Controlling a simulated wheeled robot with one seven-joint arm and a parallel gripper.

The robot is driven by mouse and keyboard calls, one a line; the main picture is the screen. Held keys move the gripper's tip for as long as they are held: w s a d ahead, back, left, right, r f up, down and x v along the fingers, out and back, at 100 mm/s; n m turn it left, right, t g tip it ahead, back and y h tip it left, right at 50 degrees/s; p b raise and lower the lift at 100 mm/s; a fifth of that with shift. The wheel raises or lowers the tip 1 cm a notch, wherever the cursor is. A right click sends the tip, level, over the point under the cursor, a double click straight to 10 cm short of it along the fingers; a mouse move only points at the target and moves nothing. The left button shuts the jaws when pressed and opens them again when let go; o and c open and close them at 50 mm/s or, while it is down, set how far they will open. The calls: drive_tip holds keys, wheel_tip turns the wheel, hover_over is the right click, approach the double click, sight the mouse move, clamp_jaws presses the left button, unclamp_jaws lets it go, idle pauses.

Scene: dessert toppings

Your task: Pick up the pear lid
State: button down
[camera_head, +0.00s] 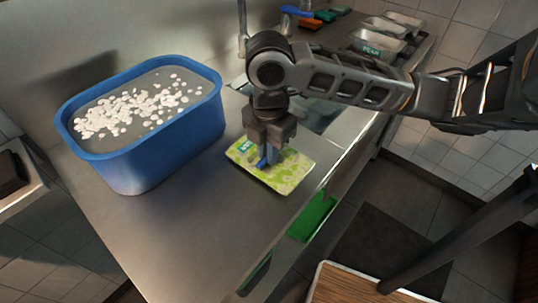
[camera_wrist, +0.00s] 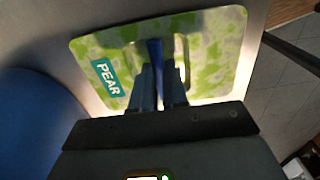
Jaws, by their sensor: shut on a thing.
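The pear lid (camera_head: 291,173) is a flat, light green and yellow patterned rectangle with a teal PEAR label. It is over the metal counter, to the right of the blue tub; I cannot tell whether it touches the counter. My gripper (camera_head: 266,160) points down at the lid's middle. In the wrist view the lid (camera_wrist: 215,50) fills the upper part, with its label at left. There my gripper (camera_wrist: 160,85) is shut on the lid's raised handle at the centre. The fingers hide part of the handle.
A blue tub (camera_head: 165,158) with white pieces in it stands close on the left. The sink lies behind my gripper. Metal containers (camera_head: 380,42), one labelled PEAR, stand at the back right. The counter (camera_head: 200,225) is bare in front. A wooden surface (camera_head: 360,287) is at the bottom.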

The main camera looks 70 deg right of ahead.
drive_tip(key=shift+r, duration=0.15)
drive_tip(key=shift+r, duration=0.3)
drive_tip(key=r, duration=0.2)
drive_tip(key=r+p, duration=0.1)
drive_tip(key=shift+s+d+r, duration=0.1)
drive_tip(key=shift+d+r, duration=0.2)
drive_tip(key=shift+r, duration=0.1)
drive_tip(key=s+d+r, duration=0.3)
drive_tip(key=d+r, duration=0.3)
drive_tip(key=d, duration=0.4)
drive_tip(key=shift+s+d+r, duration=0.15)
drive_tip(key=shift+s+d, duration=0.1)
drive_tip(key=shift+s, duration=0.05)
